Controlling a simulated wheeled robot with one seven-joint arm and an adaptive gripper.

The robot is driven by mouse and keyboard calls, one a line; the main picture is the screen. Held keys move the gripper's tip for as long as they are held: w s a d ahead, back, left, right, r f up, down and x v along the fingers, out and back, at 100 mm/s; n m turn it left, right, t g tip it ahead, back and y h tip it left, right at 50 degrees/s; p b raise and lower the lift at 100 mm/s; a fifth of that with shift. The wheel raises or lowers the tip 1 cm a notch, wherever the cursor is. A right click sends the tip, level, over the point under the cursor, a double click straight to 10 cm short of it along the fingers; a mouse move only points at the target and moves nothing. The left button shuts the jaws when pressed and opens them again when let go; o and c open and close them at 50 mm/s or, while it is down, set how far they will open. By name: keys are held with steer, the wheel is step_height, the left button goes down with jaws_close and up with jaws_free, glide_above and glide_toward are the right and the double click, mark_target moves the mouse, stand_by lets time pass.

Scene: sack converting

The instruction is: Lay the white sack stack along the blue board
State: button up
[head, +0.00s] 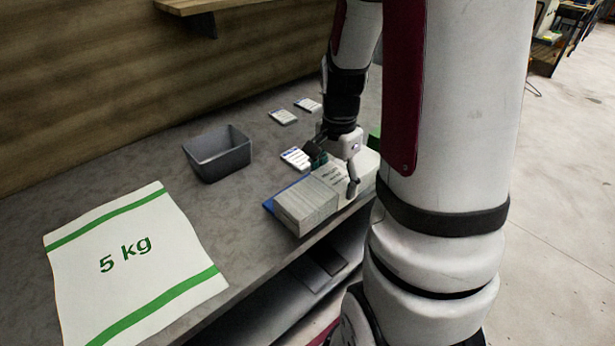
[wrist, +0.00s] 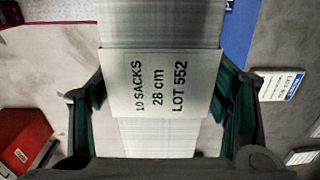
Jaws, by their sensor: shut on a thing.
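The white sack stack (head: 305,205) is a long, pale, layered bundle near the front edge of the bench. Its band reads "10 SACKS 28 cm LOT 552" in the wrist view (wrist: 165,85). My gripper (head: 333,172) is shut across the stack at the band, with one green-padded finger on each side in the wrist view (wrist: 165,108). The blue board (head: 268,206) shows as a strip at the stack's left end and, in the wrist view, beside the stack at upper right (wrist: 241,28). The stack hides the rest of it. I cannot tell whether they touch.
A grey bin (head: 218,155) stands behind the stack on the grey bench (head: 205,205). Several small labelled cards (head: 296,158) lie nearby. A large white "5 kg" sack (head: 130,262) lies flat at left. A red object (wrist: 22,140) is at left in the wrist view.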

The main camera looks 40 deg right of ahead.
steer(key=w, duration=0.8)
steer(key=shift+w+f, duration=0.3)
steer(key=shift+f, duration=0.1)
steer(key=shift+f+b, duration=0.3)
steer(key=shift+f, duration=1.4)
steer(key=shift+f, duration=0.2)
steer(key=o, duration=1.7)
steer(key=shift+r, duration=0.15)
